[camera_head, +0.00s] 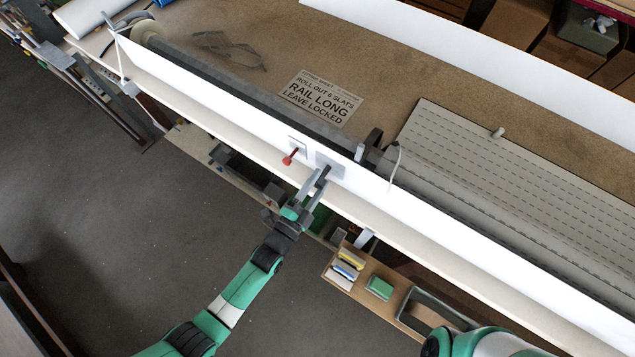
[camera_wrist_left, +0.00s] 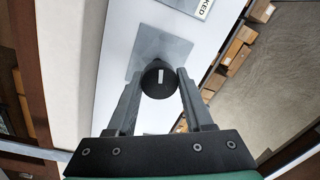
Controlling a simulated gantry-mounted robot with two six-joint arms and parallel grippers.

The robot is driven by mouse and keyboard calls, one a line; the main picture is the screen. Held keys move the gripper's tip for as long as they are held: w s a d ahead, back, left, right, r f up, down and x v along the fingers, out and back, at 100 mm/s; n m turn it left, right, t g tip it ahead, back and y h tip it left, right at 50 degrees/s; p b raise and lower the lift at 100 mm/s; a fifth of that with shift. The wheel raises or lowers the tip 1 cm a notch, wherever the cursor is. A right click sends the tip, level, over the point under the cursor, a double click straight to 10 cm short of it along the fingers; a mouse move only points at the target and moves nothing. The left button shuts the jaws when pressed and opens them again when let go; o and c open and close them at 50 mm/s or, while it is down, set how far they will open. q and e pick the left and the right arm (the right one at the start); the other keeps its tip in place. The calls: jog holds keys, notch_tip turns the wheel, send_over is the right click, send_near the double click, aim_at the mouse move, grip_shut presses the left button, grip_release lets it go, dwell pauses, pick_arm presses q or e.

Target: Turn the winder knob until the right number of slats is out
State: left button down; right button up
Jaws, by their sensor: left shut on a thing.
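The winder knob (camera_wrist_left: 151,88) is round and black with a white mark. In the left wrist view the mark points nearly straight up. The knob stands on a grey square plate (camera_head: 335,164) on the white front panel. My left gripper (camera_head: 320,180) is shut on the knob, one finger on each side; in the head view the gripper hides the knob. A grey slatted curtain (camera_head: 520,165) with dashed rows lies on the bench at the right; I cannot tell how many slats are out. My right gripper is not in view.
A sign (camera_head: 322,97) reads "ROLL OUT 6 SLATS, RAIL LONG, LEAVE LOCKED". A red lever (camera_head: 290,157) sits on a small plate left of the knob. A wooden tray (camera_head: 385,296) with sponge-like blocks sits below the panel. The floor at left is mostly clear.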

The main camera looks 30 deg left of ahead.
pick_arm(q)
jog(key=m+b, duration=0.1)
jog(key=m, duration=0.3)
jog(key=shift+f, duration=0.1)
jog(key=m+h+b, duration=0.1)
jog(key=m+b, duration=0.1)
jog(key=m, duration=0.3)
jog(key=m+b, duration=0.1)
jog(key=m, duration=0.2)
jog(key=shift+m, duration=0.4)
jog(key=m, duration=0.4)
jog(key=shift+m, duration=0.3)
jog(key=m, duration=0.5)
jog(key=shift+a+m+g, duration=0.1)
jog(key=shift+m+g, duration=0.2)
jog(key=shift+g, duration=0.1)
jog(key=m, duration=0.8)
jog(key=shift+m+p, duration=0.3)
jog(key=shift+m, duration=0.1)
jog(key=m, duration=0.4)
jog(key=shift+a+y, duration=0.1)
jog(key=shift+y, duration=0.2)
jog(key=shift+m, duration=0.3)
